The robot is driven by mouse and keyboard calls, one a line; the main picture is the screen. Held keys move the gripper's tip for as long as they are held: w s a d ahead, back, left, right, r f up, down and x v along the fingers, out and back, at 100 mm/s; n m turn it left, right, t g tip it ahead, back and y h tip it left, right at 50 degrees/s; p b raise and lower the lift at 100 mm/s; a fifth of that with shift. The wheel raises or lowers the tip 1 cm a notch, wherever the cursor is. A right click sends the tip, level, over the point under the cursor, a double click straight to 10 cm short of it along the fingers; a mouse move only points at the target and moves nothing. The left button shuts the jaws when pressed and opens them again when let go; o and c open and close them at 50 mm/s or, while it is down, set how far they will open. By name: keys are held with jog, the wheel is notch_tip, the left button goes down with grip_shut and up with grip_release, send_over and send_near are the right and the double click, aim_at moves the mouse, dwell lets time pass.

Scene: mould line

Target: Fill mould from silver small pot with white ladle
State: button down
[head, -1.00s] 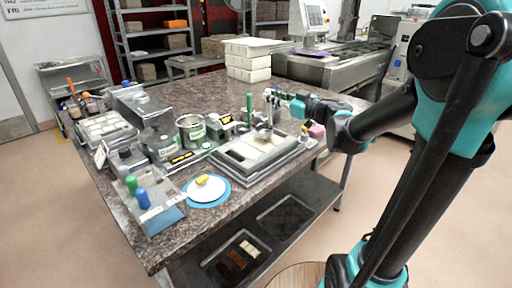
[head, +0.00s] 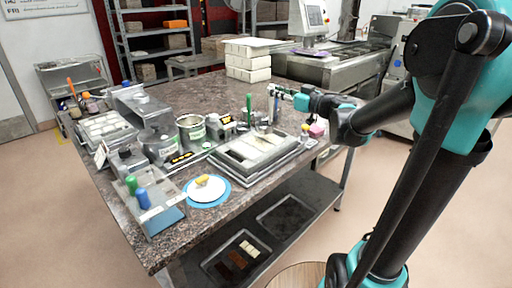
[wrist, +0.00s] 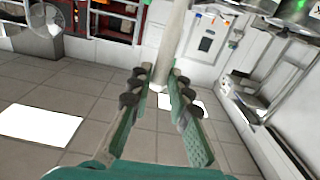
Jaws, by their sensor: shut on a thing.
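My gripper (head: 284,91) is above the back right part of the mould (head: 236,169) in the head view. It is shut on a pale upright handle, which shows between the fingers in the wrist view (wrist: 174,45); I take it to be the white ladle. The ladle's bowl is hard to make out in the head view, near the mould's back edge. The mould lies flat on the table with pale cavities; their fill is too small to tell. A silver small pot (head: 191,134) with a green label stands left of the mould, its contents dark.
A larger labelled pot (head: 162,152) stands left of the small pot. A blue round mat (head: 208,202) with a white plate lies in front. Green and dark upright things stand behind the mould. White blocks (head: 248,62) are stacked at the back. The table's middle back is clear.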

jog(key=shift+r, duration=0.45)
dwell(2.0)
